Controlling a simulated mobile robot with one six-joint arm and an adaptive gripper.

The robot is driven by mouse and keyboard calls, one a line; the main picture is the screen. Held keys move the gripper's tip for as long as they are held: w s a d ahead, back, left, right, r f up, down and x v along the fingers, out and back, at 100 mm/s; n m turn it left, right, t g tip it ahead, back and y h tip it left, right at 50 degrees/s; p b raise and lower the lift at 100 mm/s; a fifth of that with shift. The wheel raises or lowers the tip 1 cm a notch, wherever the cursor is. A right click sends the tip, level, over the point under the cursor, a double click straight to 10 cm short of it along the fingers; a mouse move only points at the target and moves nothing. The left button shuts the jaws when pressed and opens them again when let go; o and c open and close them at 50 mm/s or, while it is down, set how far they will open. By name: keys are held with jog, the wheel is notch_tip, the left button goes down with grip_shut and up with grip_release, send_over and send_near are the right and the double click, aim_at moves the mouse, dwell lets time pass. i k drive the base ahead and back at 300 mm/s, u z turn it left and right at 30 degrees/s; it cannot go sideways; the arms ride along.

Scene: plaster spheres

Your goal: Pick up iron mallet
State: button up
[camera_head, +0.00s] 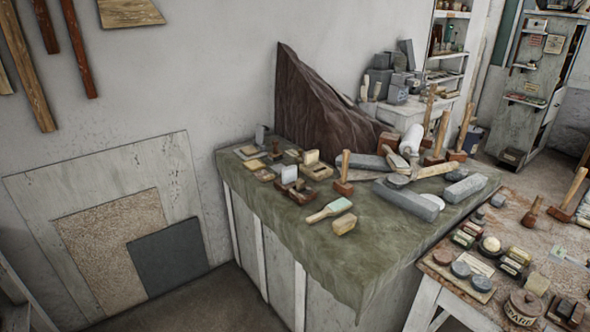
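Several mallets with wooden handles are in view, and I cannot tell which one is iron. One with a brown head (343,187) stands handle-up on the green-covered bench (330,255). More stand at the bench's back right, including one mallet (440,135) and another mallet (463,133) beside it. On the table at the right, a long-handled mallet (570,195) leans with its head down, and a small dark brown mallet (532,211) is near it. My gripper is not in view.
Grey stone blocks (405,200) crowd the bench's right half. A brush (330,210) and small wooden blocks lie at its left and middle. A dark draped shape (315,105) rises behind. The right table (510,220) holds tins and a round pot (523,306). Floor shows at lower left.

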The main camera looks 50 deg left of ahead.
aim_at(340, 186)
jog(key=u, duration=1.85)
